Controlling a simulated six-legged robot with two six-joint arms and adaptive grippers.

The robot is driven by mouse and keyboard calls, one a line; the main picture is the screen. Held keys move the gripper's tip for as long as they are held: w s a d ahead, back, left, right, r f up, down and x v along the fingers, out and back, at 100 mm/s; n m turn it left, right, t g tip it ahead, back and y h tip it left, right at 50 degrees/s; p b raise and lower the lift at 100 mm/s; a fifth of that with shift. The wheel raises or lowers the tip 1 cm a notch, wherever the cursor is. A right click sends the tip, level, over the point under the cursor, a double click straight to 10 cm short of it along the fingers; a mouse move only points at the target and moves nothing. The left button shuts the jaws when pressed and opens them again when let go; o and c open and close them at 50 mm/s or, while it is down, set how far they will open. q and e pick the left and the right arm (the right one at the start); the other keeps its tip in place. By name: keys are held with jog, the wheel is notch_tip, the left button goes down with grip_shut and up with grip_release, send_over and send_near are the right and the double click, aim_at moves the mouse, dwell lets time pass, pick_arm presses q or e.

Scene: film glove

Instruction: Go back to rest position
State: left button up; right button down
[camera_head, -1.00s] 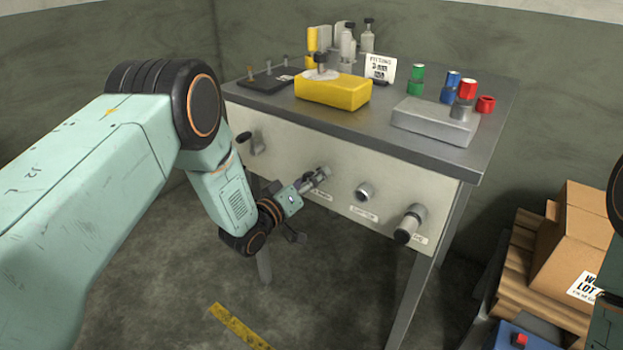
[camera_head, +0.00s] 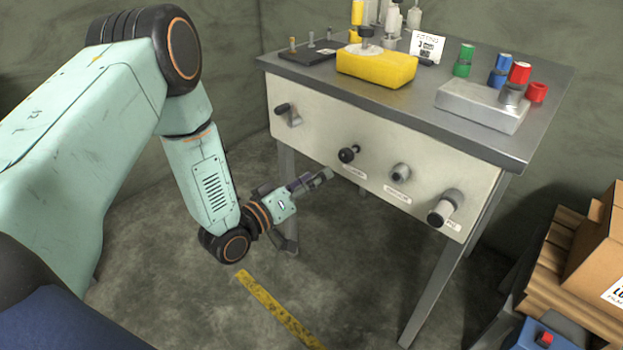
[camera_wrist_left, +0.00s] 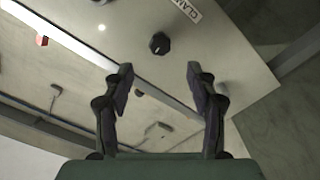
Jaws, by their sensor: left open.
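My left gripper (camera_head: 318,180) is open and empty, in front of and below the white front panel (camera_head: 330,130) of the workbench. In the left wrist view its two fingers (camera_wrist_left: 160,90) stand apart with nothing between them. A black knob (camera_head: 348,154) on the panel lies just beyond the fingertips, apart from them; the left wrist view shows a black knob (camera_wrist_left: 160,43) past the fingers, near a label. My left arm comes in from the left, bent at the elbow. My right gripper is not in view.
The bench top holds a yellow block (camera_head: 376,66), a grey block (camera_head: 484,105) and colored cylinders. Other fittings (camera_head: 400,173) stick out of the panel. Cardboard boxes (camera_head: 595,245) and a blue case (camera_head: 540,336) stand at right. The floor below my arm is open, with a yellow strip (camera_head: 280,308).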

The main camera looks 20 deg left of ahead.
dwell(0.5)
pick_arm(q)
jog(key=s+f+m+g+y, duration=0.2)
jog(key=s+f+g+y, duration=0.2)
jog(key=s+f+g, duration=0.7)
jog(key=s+f+g+y, duration=0.1)
jog(key=s+f+g, duration=0.2)
jog(key=s, duration=1)
jog(key=s+f+m+g+y, duration=0.1)
jog(key=s+f+g, duration=0.2)
jog(key=s, duration=1)
notch_tip(320, 180, down, 2)
jog(key=shift+f+m, duration=0.2)
jog(key=shift+m, duration=0.1)
